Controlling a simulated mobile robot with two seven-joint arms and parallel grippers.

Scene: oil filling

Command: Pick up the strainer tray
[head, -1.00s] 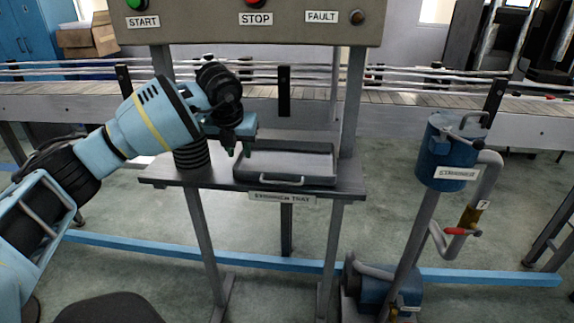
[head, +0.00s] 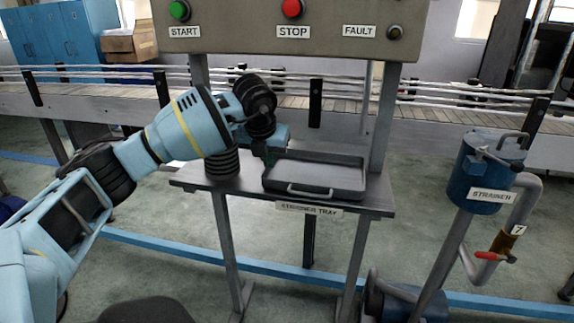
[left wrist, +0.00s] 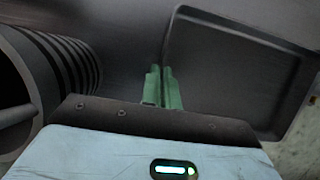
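The strainer tray (head: 317,177) is a dark, shallow rectangular pan with a front handle (head: 310,191). It rests flat on a narrow grey shelf (head: 205,178) above the label "STRAINER TRAY". My left gripper (head: 263,157) is at the tray's left wall. In the left wrist view, the green fingers of the left gripper (left wrist: 161,86) are close together with the tray's side wall between them, and the tray (left wrist: 235,70) extends to the right. The fingertips are partly hidden by the wall in the head view. My right gripper is not in view.
A black ribbed cylinder (head: 222,164) stands on the shelf just left of the tray. A control panel (head: 340,38) with start and stop buttons hangs above. The blue strainer (head: 482,175) with pipes stands to the right. A conveyor (head: 440,115) runs behind.

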